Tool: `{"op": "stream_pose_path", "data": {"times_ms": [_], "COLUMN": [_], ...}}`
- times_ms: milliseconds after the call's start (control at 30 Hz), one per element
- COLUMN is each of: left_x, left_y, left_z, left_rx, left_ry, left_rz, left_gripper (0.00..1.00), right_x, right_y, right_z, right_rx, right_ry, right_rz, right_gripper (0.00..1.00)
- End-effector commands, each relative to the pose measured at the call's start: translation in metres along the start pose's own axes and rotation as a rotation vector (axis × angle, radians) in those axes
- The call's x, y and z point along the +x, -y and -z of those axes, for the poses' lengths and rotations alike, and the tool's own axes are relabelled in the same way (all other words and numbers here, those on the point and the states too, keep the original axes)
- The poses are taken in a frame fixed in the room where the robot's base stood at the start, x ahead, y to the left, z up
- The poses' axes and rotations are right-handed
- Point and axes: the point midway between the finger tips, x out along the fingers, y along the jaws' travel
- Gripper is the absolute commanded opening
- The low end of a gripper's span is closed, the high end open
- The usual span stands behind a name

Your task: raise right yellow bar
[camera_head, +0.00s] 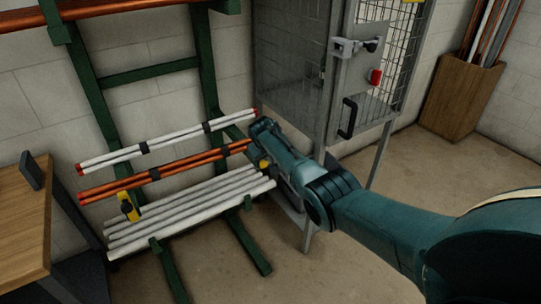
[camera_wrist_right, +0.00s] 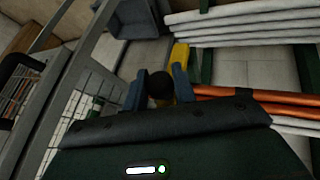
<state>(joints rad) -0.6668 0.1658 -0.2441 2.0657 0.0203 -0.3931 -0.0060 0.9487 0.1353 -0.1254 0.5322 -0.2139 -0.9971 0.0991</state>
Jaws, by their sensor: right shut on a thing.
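The right yellow bar (camera_head: 263,163) shows as a small yellow patch at the right end of the orange pipes. In the right wrist view the yellow bar (camera_wrist_right: 181,54) stands beside one fingertip, with a dark round knob (camera_wrist_right: 160,86) between the fingers. My right gripper (camera_head: 259,141) is at the rack's right end; its blue fingers (camera_wrist_right: 158,90) are shut on the knob, which seems to belong to the bar. The gripper hides much of the bar in the head view. The left yellow bar (camera_head: 129,206) sits at the rack's left side. My left gripper is not in view.
The green rack (camera_head: 150,73) carries white pipes (camera_head: 165,142), orange pipes (camera_head: 165,169) and a lower layer of white pipes (camera_head: 190,208). A grey mesh cabinet (camera_head: 290,80) stands close to my right arm. A wooden table (camera_head: 22,220) is at left.

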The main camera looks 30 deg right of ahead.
Motion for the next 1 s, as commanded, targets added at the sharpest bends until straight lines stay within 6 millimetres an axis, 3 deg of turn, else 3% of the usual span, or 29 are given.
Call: {"op": "stream_pose_path", "data": {"times_ms": [33, 533, 567, 800, 1000], "left_x": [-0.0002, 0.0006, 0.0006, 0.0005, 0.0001], "left_y": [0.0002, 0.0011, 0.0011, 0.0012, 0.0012], "left_z": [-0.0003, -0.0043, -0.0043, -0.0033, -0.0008], "left_rx": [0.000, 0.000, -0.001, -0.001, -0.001], "left_ry": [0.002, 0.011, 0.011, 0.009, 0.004], "left_rz": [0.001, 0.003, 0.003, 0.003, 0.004], "left_gripper": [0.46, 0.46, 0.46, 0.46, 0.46], "right_x": [-0.0052, -0.0057, -0.0057, -0.0038, -0.0028], "right_y": [-0.0031, -0.0037, -0.0037, -0.0024, -0.0015], "right_z": [0.0099, 0.0108, 0.0108, 0.0071, 0.0051], "right_rx": [0.005, 0.006, 0.006, 0.004, 0.003], "right_ry": [-0.024, -0.025, -0.025, -0.016, -0.011], "right_rz": [-0.003, -0.004, -0.004, -0.002, -0.001], "right_gripper": [0.00, 0.00, 0.27, 0.47, 0.47]}}
